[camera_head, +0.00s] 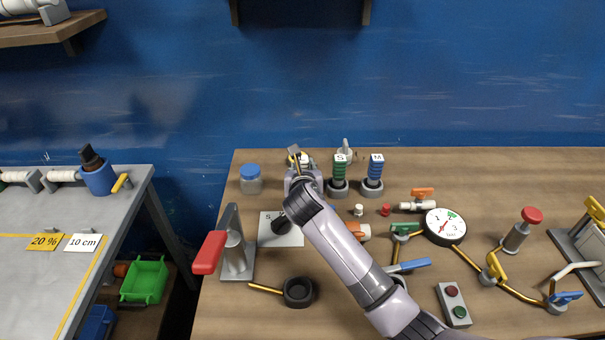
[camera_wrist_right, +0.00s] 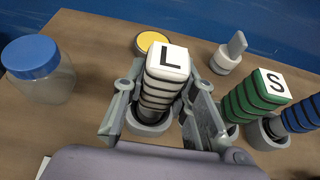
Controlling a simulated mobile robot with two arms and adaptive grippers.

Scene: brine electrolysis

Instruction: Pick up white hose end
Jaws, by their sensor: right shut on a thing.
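The white hose end (camera_wrist_right: 167,88) is a ribbed white piece with dark grooves and a black L on its top face. It stands upright in a round grey holder (camera_wrist_right: 148,124) on the table. My right gripper (camera_wrist_right: 166,105) has a finger on either side of it and is shut on it. In the head view my right gripper (camera_head: 303,175) is at the back left of the table and hides most of the hose end. My left gripper is not in view.
A green hose end marked S (camera_head: 339,167) and a blue one marked M (camera_head: 375,168) stand in holders just to the right. A blue-lidded jar (camera_head: 251,180) stands to the left. A grey stand with a red lever (camera_head: 209,252) is nearer. A gauge (camera_head: 445,226) lies right.

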